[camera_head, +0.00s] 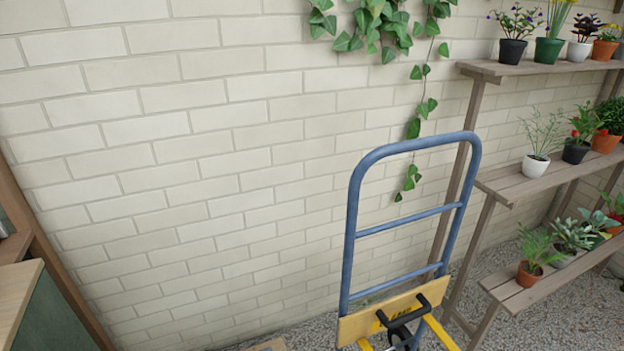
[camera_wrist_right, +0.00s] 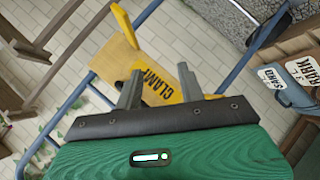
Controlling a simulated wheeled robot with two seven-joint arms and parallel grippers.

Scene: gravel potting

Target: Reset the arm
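My right gripper (camera_wrist_right: 160,70) shows in the right wrist view with its two grey fingers apart and nothing seen between them. Behind the fingers is a yellow clamp (camera_wrist_right: 172,88) marked "CLAMP", beside a wooden board (camera_wrist_right: 114,52). I cannot tell how far the fingers are from the clamp. In the head view the board (camera_head: 362,324) lies across the lower part of a blue tubular frame (camera_head: 352,215), with yellow clamp bars (camera_head: 440,335) below it. Neither arm shows in the head view, and my left gripper is out of sight.
Wooden plant shelves (camera_head: 520,184) with several potted plants stand at the right. A pale brick wall (camera_head: 200,160) with hanging ivy (camera_head: 375,25) is behind. A wooden-topped cabinet (camera_head: 18,290) is at lower left. Containers labelled "SAND" (camera_wrist_right: 285,85) and "BARK" show in the wrist view.

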